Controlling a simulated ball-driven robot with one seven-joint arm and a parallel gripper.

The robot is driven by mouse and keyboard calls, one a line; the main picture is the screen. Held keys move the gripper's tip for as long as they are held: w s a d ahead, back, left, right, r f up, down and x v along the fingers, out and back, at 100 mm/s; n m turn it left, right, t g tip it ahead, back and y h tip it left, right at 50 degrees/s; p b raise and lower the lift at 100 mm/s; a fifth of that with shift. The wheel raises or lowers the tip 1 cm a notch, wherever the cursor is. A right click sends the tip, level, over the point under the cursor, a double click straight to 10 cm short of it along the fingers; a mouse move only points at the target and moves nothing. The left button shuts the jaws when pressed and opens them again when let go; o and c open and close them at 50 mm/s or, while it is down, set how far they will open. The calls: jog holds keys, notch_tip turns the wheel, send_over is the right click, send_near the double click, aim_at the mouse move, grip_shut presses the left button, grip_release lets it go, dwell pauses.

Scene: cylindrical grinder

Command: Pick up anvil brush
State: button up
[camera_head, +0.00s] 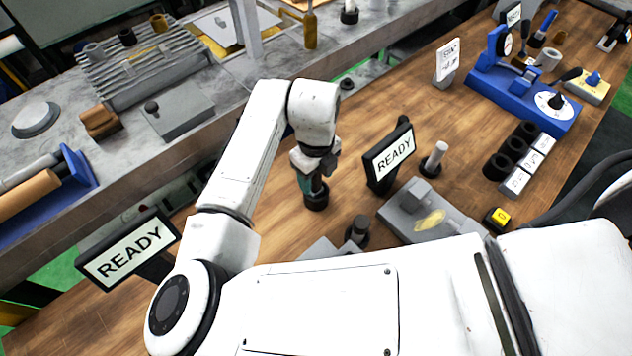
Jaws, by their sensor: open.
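My gripper (315,175) points down above the wooden bench near the picture's middle, with its jaws open. Directly below it stands a small dark round holder (317,200). A slim teal and dark item (306,184) rises from this holder between or beside the fingers. It may be the anvil brush, but its head is hidden and I cannot tell for sure. The fingers and wrist cover part of it, and I cannot tell whether they touch it.
A black READY sign (393,155) stands close right of my gripper. A grey block fixture (425,215) and a white-topped peg (435,158) are further right. A blue gauge stand (520,95) is at the upper right. Another READY sign (128,250) stands at the lower left.

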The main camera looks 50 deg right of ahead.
jog(key=c, duration=1.1)
jog(key=shift+o, duration=0.2)
